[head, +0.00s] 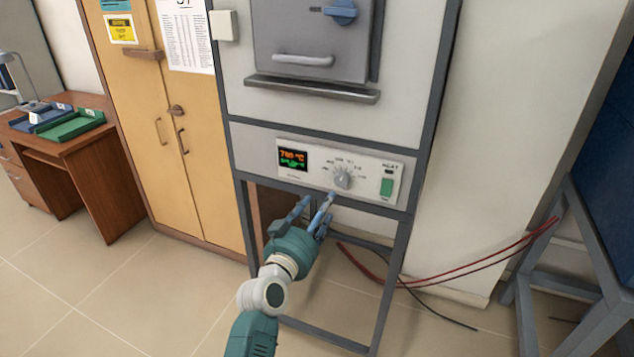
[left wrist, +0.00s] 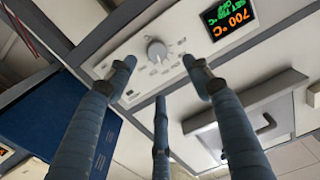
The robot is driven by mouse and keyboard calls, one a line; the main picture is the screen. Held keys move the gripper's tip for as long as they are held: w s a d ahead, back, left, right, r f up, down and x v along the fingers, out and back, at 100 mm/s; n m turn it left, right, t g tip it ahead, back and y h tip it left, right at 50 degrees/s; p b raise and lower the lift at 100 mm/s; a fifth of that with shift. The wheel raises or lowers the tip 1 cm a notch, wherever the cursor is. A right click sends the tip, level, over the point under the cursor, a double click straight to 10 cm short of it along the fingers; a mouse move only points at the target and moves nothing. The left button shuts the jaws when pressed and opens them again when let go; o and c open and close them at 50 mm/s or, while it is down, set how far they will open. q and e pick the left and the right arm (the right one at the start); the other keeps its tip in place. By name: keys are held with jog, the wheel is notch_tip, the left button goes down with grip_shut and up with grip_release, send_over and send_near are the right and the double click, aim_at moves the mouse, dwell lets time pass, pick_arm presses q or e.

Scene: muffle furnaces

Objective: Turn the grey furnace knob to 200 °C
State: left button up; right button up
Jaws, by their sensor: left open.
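The grey furnace knob (head: 343,177) is on the light control panel (head: 375,175) below the furnace door. It also shows in the left wrist view (left wrist: 157,52). Its pointer setting is too small to read surely. The display (head: 292,158) has an orange upper line, which reads 700 °C upside down in the left wrist view (left wrist: 230,18), and a green line too small to read. My left gripper (head: 318,204) is open and empty, its fingers just below the panel and apart from the knob. In the wrist view its fingers (left wrist: 160,85) spread towards the panel around the knob. My right gripper is not in view.
A green switch (head: 387,187) sits right of the knob. The furnace door (head: 310,45) with its ledge (head: 310,90) is above. A wooden cupboard (head: 155,130) stands left. Red cables (head: 450,265) hang at the right. Below the panel is an open metal frame (head: 395,270).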

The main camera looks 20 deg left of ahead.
pick_arm(q)
jog(key=p, duration=0.1)
send_near(340, 181)
jog(key=w, duration=0.6)
jog(key=shift+w, duration=0.35)
jog(key=shift+w+d, duration=0.1)
jog(key=shift+w, duration=0.6)
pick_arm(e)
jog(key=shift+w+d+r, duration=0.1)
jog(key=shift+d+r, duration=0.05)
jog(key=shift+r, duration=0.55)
pick_arm(q)
jog(key=shift+c, duration=0.5)
